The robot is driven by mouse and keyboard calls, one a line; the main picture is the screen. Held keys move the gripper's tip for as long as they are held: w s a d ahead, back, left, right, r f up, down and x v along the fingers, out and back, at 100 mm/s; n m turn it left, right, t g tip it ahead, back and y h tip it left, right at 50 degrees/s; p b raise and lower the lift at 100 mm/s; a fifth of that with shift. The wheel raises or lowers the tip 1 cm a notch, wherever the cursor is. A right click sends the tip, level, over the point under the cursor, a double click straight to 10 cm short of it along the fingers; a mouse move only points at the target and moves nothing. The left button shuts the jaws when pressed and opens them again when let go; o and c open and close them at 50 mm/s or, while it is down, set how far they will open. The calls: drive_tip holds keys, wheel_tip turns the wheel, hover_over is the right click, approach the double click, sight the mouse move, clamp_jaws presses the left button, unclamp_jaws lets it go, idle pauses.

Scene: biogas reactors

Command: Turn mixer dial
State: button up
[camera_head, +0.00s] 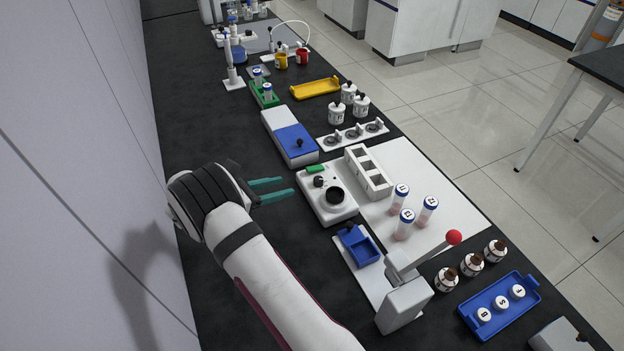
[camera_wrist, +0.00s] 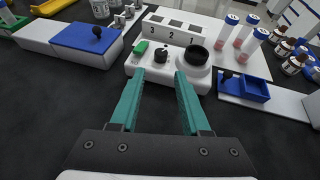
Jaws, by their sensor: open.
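The mixer is a white box (camera_head: 334,211) with a black dial (camera_head: 319,181), a green display (camera_head: 317,169) and a round black cup (camera_head: 335,196) on top. In the wrist view the dial (camera_wrist: 161,55) stands between the green display (camera_wrist: 141,47) and the black cup (camera_wrist: 196,56). My gripper (camera_head: 280,188) has two teal fingers, apart and empty, left of the mixer in the head view. In the wrist view my gripper (camera_wrist: 158,75) points at the mixer's front, with the dial beyond the gap between the fingertips. Nothing touches the dial.
A blue-lidded white box (camera_head: 290,137) stands beyond the mixer. A white three-slot rack (camera_head: 368,172) and several capped tubes (camera_head: 401,196) stand to its right. A press with a red-knobbed lever (camera_head: 453,237) is nearer. Black bench top around my gripper is clear.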

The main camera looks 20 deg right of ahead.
sight(318, 179)
drive_tip(key=x, duration=1.2)
drive_tip(key=shift+s, duration=0.1)
drive_tip(key=shift+a, duration=0.1)
clamp_jaws()
